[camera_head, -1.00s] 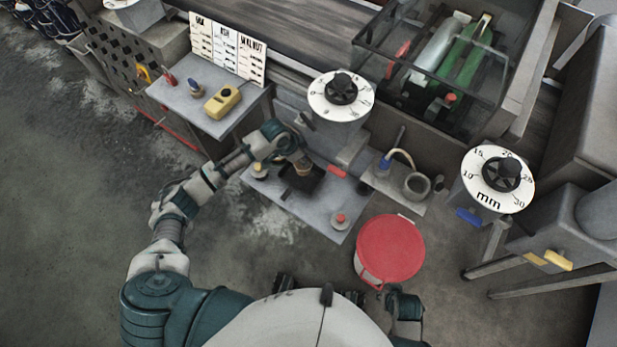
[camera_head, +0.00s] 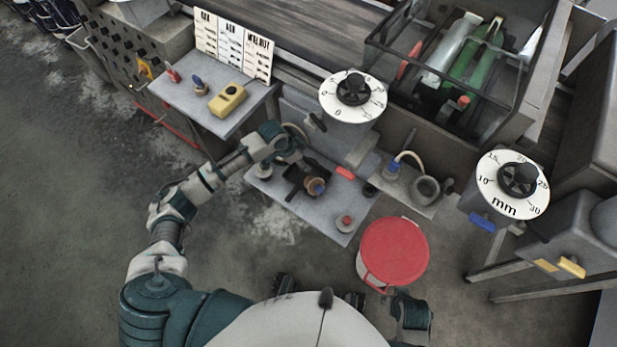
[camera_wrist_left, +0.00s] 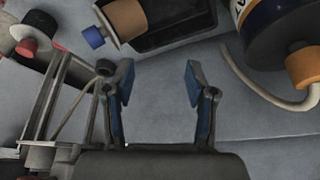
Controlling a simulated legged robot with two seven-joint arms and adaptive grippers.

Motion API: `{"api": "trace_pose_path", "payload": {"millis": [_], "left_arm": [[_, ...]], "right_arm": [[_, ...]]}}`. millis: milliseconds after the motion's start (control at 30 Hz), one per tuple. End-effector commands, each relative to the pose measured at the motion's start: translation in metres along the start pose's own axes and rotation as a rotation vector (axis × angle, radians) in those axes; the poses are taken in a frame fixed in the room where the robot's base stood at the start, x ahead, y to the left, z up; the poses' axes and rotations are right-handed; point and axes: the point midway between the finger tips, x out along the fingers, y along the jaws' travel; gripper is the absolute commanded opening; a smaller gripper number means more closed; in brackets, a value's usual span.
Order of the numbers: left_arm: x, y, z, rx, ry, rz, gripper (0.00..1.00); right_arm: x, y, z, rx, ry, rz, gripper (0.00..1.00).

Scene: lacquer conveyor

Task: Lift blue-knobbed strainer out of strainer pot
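A red-knobbed piece (camera_head: 345,222) and a tan knob (camera_head: 262,172) stand on the bench. A red-lidded bucket (camera_head: 395,250) is in front. A grey cup (camera_head: 426,189) stands at right. In the wrist view, a dark blue can (camera_wrist_left: 285,25) and pale curved strip (camera_wrist_left: 255,85) are close by.

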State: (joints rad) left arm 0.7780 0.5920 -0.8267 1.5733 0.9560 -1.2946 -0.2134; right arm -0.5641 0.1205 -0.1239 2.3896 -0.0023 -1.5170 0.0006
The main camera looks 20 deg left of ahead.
Motion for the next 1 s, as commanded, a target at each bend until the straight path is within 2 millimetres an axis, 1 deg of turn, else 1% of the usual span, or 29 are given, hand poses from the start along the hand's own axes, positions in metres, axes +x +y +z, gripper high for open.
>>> {"api": "trace_pose_path", "payload": {"millis": [167, 267, 467, 600, 700, 833, 1000], "left_arm": [[-0.003, 0.003, -0.004, 0.003, -0.005, -0.005, 0.56], [-0.014, 0.004, -0.007, 0.004, -0.007, -0.009, 0.56], [-0.057, 0.006, -0.009, 0.005, -0.010, -0.012, 0.56], [-0.088, 0.001, -0.003, 0.003, -0.004, -0.008, 0.56], [-0.104, -0.002, 0.000, 0.000, -0.002, -0.004, 0.56], [-0.116, -0.004, 0.003, -0.001, 0.001, 0.000, 0.56], [-0.119, 0.000, 0.000, -0.001, -0.005, -0.001, 0.56]], "right_arm": [[-0.001, -0.004, 0.001, 0.002, 0.003, -0.005, 0.40], [0.000, -0.001, 0.002, 0.002, 0.003, -0.009, 0.40], [0.001, 0.004, 0.003, 0.003, 0.005, -0.011, 0.40], [-0.001, -0.001, 0.001, 0.002, 0.003, -0.006, 0.40], [-0.001, -0.004, 0.001, 0.002, 0.002, -0.002, 0.40], [-0.002, -0.006, 0.000, 0.001, 0.002, 0.001, 0.40], [-0.001, -0.003, 0.001, 0.002, 0.002, -0.004, 0.40]]}}
